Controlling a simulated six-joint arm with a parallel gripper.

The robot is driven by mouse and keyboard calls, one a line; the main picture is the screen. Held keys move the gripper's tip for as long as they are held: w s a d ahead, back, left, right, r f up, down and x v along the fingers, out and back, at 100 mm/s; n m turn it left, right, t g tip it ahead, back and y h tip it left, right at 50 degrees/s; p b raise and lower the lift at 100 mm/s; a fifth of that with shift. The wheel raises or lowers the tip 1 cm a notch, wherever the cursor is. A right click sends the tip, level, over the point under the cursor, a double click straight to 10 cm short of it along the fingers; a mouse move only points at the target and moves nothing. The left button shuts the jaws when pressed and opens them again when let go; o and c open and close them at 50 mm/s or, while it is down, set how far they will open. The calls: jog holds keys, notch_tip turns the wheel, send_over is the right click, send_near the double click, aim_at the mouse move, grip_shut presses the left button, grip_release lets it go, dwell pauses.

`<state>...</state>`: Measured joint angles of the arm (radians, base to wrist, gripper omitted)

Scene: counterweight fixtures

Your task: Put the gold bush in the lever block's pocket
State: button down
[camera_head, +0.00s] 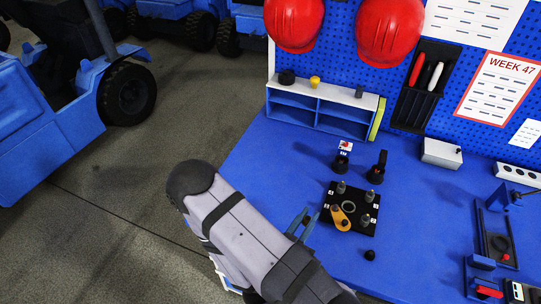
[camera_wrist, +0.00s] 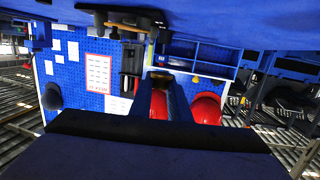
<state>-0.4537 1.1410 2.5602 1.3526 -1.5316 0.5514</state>
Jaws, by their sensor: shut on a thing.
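My gripper (camera_wrist: 160,80) is shut on a small brownish-gold piece (camera_wrist: 160,74), which looks like the gold bush; it is small and dark there. In the head view my gripper's blue fingers (camera_head: 299,221) show beside my arm, which hides the held piece. They are left of a black plate (camera_head: 360,228) on the blue table. The plate carries an orange-yellow lever (camera_head: 341,218), a ring and several grey posts. I cannot tell which part is the lever block's pocket. The gripper is apart from the plate.
Behind the plate stand two dark fixtures, one with a red-and-white top (camera_head: 344,148), one upright (camera_head: 378,166). A small shelf (camera_head: 320,97) bears a yellow piece (camera_head: 315,82) and two darker ones. A black knob (camera_head: 370,255) lies in front. The table's left side is clear.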

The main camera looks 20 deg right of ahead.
jog(key=w+a+n+t+y, duration=0.5)
jog(key=w+a, duration=0.2)
jog(key=a, duration=0.6)
jog(key=shift+w+a+f, duration=0.2)
jog(key=shift+a+f, duration=0.05)
jog(key=shift+a, duration=0.05)
jog(key=s+d+m+g+h, duration=0.1)
jog(key=s+d, duration=0.1)
jog(key=d, duration=0.2)
jog(key=s+d+m+g+h, duration=0.2)
jog(key=s+d, duration=0.1)
jog(key=d, duration=0.2)
jog(key=s+d+m+g+h, duration=0.1)
jog(key=s+d+h, duration=0.1)
jog(key=d, duration=0.2)
jog(key=shift+s+d+r+m+g, duration=0.15)
jog(key=shift+d+r+m+g, duration=0.15)
jog(key=shift+m, duration=0.1)
jog(key=shift+s+d+g, duration=0.2)
jog(key=shift+s+g, duration=0.1)
jog(key=shift+s, duration=0.05)
jog(key=shift+f, duration=0.1)
